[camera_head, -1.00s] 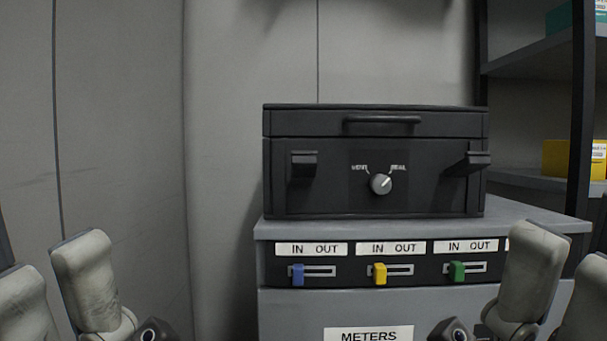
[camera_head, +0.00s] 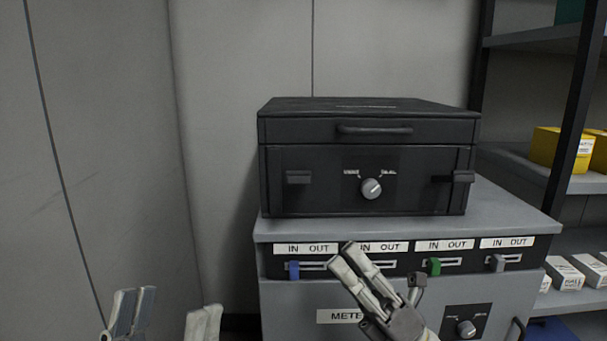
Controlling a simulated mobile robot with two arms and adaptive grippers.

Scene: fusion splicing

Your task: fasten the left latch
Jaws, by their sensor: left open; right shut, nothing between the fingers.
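A black case (camera_head: 325,197) with a closed lid (camera_head: 300,128) stands on a grey cabinet. The left latch (camera_head: 299,177) is a small dark tab on the left of its front face. The right latch (camera_head: 452,178) juts out near the right edge. I cannot tell how the left latch sits against the lid. My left gripper (camera_head: 168,303) is open and empty at the bottom left, below and left of the case. My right gripper (camera_head: 346,252) is shut and empty, below the case in front of the cabinet sliders. It hides the yellow slider.
The case has a knob (camera_head: 371,188) and a lid handle (camera_head: 374,130). The cabinet (camera_head: 290,305) carries a blue slider (camera_head: 293,270), a green slider (camera_head: 434,266) and a grey slider (camera_head: 498,263). Shelves with yellow boxes (camera_head: 555,150) stand at right. The space left of the case is free.

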